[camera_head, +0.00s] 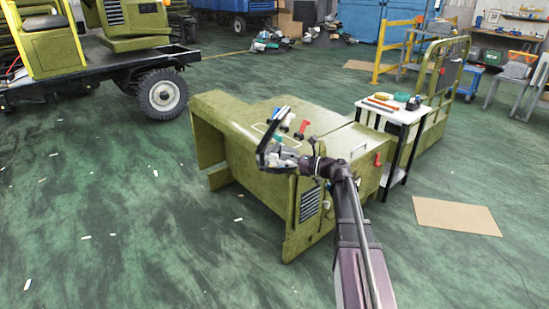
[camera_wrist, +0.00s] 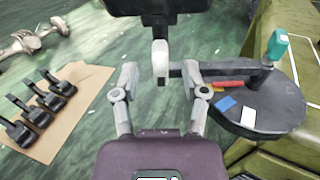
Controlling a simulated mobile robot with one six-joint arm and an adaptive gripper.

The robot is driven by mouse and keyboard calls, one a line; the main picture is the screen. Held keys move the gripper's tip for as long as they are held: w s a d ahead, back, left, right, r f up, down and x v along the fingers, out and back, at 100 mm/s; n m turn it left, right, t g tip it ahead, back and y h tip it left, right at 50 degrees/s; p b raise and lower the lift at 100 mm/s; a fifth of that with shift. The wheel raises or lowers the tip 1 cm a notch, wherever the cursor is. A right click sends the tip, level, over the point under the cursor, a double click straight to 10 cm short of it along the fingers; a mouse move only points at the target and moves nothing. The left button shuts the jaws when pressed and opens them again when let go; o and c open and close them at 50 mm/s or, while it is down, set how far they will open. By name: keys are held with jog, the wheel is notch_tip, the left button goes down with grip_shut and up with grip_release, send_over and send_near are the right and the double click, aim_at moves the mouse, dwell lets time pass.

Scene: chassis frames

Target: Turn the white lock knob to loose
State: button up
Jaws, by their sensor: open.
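The white lock knob (camera_wrist: 160,57) stands upright in the middle of the wrist view, under a dark block at the top edge. My gripper (camera_wrist: 159,76) is open, with one finger to the left and one to the right of the knob in the picture. I see a gap on both sides; I cannot tell how far the fingertips are from it in depth. In the head view my gripper (camera_head: 271,150) is over the near edge of the olive green chassis panel (camera_head: 250,122). The knob cannot be made out clearly there.
A dark round plate (camera_wrist: 265,108) with coloured pieces and a teal handle (camera_wrist: 277,45) lies right of the gripper. Cardboard (camera_wrist: 75,120) with several black parts lies left. A white-topped side table (camera_head: 395,110) stands right of the panel. Floor on the left is mostly clear.

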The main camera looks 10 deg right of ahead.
aim_at(275, 165)
jog(key=shift+x, duration=1.75)
grip_shut()
